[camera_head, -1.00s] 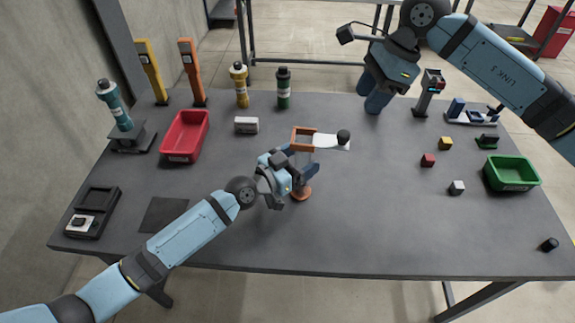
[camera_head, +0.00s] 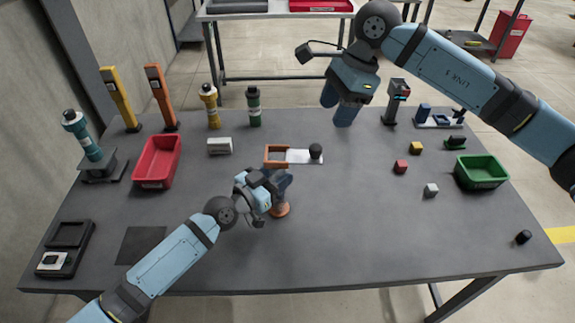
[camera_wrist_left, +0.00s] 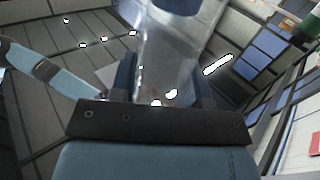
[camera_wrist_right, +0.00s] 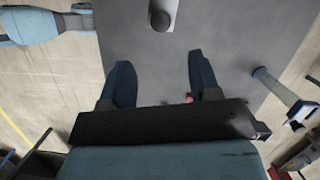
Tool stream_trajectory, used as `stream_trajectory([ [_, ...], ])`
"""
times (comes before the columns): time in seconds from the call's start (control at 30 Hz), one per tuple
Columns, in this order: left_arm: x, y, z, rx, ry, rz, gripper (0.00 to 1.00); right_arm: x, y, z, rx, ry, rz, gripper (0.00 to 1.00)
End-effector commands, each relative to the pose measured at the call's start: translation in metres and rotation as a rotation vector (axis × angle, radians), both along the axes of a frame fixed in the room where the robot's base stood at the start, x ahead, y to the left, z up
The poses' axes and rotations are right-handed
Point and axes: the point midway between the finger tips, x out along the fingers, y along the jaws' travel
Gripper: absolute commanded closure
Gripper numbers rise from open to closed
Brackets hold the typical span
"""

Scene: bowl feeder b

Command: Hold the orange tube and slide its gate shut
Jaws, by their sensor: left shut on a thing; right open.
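The orange tube (camera_head: 281,209) stands upright mid-table, with an orange base and an orange square frame on top. Its gate (camera_head: 298,157) is a pale flat plate sticking out of the frame to the right, with a black knob (camera_head: 316,151) at its outer end. My left gripper (camera_head: 279,184) is shut on the tube's body below the frame; the left wrist view shows the clear wall (camera_wrist_left: 168,65) between the fingers. My right gripper (camera_head: 337,106) is open and empty, above the table behind and right of the knob. The knob also shows in the right wrist view (camera_wrist_right: 161,20), beyond the fingertips.
A red bin (camera_head: 157,163) and a white block (camera_head: 220,146) are to the left. Yellow (camera_head: 209,105) and green (camera_head: 254,106) bottles stand at the back. Small cubes, including a red one (camera_head: 400,167), and a green bin (camera_head: 482,172) are to the right. The table's front middle is clear.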

Motion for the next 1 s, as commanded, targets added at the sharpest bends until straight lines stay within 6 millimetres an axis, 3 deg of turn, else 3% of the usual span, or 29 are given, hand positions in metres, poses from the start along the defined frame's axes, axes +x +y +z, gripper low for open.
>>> stream_trajectory([
  [0.3,0.000,0.000,0.000,0.000,0.000,0.000,1.00,-0.004,0.031,0.025,-0.245,-0.111,0.377,0.43],
  [0.47,0.000,0.000,0.000,0.000,0.000,0.000,1.00,-0.005,0.034,0.022,-0.299,-0.121,0.452,0.43],
  [1.0,0.000,0.000,0.000,-0.001,0.001,0.000,1.00,-0.005,0.034,-0.073,-0.299,-0.120,0.453,0.43],
])
